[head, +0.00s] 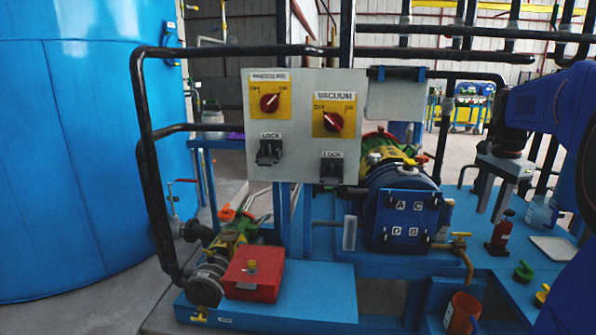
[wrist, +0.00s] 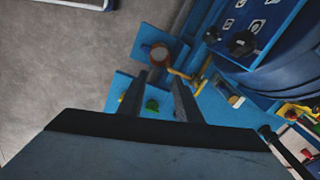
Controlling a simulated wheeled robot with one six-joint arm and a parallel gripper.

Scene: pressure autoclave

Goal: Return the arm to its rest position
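My gripper (head: 492,199) hangs at the end of my blue arm (head: 548,105) on the right of the head view, fingers pointing down. It is over the blue skid, to the right of the blue vessel (head: 402,212) with the lettered door. In the wrist view my gripper (wrist: 158,88) shows two dark fingers apart, with nothing held between them. A green knob (wrist: 152,105) shows beyond the gap.
A control panel (head: 303,100) with pressure and vacuum switches stands left of the vessel. A large blue tank (head: 75,150) is at left. Black pipes (head: 143,120) frame the panel.

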